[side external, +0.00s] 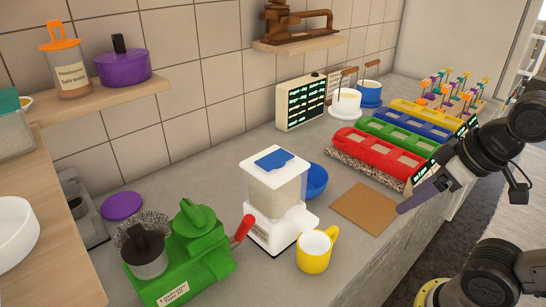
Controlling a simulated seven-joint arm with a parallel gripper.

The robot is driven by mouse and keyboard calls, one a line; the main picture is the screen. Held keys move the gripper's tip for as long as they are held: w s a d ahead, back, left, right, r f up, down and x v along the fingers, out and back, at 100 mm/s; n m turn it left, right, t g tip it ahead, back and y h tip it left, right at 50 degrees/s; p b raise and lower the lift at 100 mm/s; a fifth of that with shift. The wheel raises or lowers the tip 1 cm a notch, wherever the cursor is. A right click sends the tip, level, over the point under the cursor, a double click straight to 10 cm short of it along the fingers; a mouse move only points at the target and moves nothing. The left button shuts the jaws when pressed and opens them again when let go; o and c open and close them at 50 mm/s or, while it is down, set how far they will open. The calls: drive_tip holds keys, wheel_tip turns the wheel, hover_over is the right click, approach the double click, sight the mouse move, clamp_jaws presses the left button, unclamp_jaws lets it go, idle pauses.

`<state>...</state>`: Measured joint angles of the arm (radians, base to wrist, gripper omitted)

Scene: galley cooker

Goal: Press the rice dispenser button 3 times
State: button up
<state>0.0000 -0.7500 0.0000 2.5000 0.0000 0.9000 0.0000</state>
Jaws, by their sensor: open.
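The rice dispenser (276,196) is a white stand with a clear, pale-filled container and a blue piece on its white top. My gripper (408,203) is at the right, over the counter's front edge by the brown board, well apart from the dispenser. It is open with nothing seen in it; one purple-grey finger shows clearly.
A yellow mug (314,252) stands close to the dispenser's front right. A green machine (186,262) with a red handle is to its left. A brown board (364,208) lies flat to the right, before red, green, blue and yellow trays (376,150). Shelves (100,100) hang on the wall.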

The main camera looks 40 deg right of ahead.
clamp_jaws()
idle(1.4)
